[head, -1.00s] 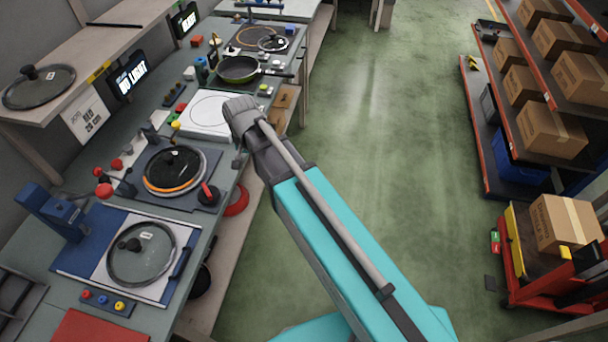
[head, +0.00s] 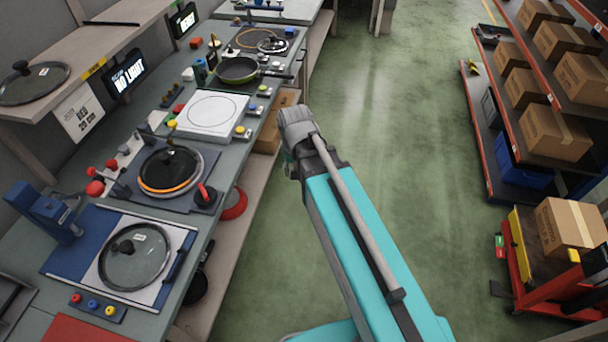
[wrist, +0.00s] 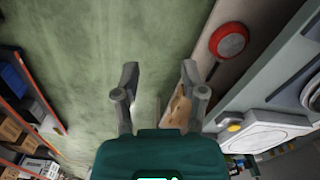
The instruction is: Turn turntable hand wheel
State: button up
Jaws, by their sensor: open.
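The turntable (head: 200,157) is a dark square station on the bench, with a glass lid (head: 168,165) with an orange rim on it. A lever with a red knob (head: 203,195) stands at its near right corner.
The bench (head: 222,185) runs along the left with a white square plate (head: 212,115), a frying pan (head: 238,70) and a lidded station (head: 135,255). A shelf with cartons (head: 553,132) and a red cart (head: 525,275) stand right. The aisle floor (head: 400,130) between is clear.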

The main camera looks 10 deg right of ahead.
jog(key=shift+s+d+f, duration=0.2)
jog(key=shift+d, duration=0.35)
jog(key=shift+s+d+f, duration=0.15)
jog(key=shift+s+d, duration=0.05)
jog(key=shift+d, duration=0.3)
jog(key=s+d+n, duration=0.1)
jog(key=s+d, duration=0.2)
jog(key=d, duration=0.3)
jog(key=shift+d, duration=0.35)
jog(key=shift+a, duration=0.1)
